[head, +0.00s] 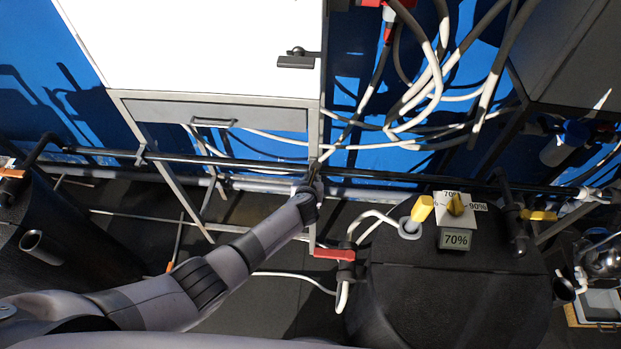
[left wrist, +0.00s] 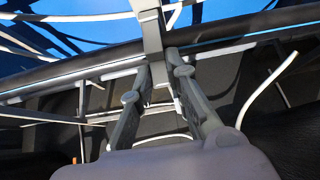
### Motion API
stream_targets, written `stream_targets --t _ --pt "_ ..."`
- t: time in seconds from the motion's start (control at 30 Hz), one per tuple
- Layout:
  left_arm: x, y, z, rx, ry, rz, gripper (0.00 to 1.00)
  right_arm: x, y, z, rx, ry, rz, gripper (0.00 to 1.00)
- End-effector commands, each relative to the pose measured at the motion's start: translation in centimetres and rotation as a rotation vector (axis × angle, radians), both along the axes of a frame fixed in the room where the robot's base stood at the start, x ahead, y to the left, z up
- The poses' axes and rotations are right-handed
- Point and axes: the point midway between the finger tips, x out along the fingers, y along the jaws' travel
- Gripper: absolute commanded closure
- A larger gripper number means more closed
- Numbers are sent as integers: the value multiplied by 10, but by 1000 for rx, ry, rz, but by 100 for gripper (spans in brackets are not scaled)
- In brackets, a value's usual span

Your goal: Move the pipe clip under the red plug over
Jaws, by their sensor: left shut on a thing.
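The red plug (head: 388,13) is at the top edge of the head view, with grey and white cables hanging below it. My left gripper (head: 310,186) is at the dark pipe, beside the cabinet's front leg. In the left wrist view its two fingers (left wrist: 158,92) straddle a grey upright piece (left wrist: 152,40) at the pipe. It is shut on what appears to be the pipe clip, mostly hidden by the fingers and wrist in the head view. My right gripper is not in view.
The dark pipe (head: 250,163) runs across below the white cabinet (head: 200,45). A red-handled valve (head: 333,253) and a black tank (head: 450,300) with a 70% display (head: 456,239) stand below right.

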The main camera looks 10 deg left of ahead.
Motion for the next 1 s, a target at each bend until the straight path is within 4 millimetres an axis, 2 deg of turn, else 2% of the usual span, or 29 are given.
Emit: stream_targets --t 0.37,0.4,0.67,1.0 --pt "-1 0 -2 -1 6 2 100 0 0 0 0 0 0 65" --pt "-1 0 -2 -1 6 2 83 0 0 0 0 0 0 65" --pt "0 0 -1 0 4 1 65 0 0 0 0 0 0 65" --pt "-1 1 0 0 3 1 65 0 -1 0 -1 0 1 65"
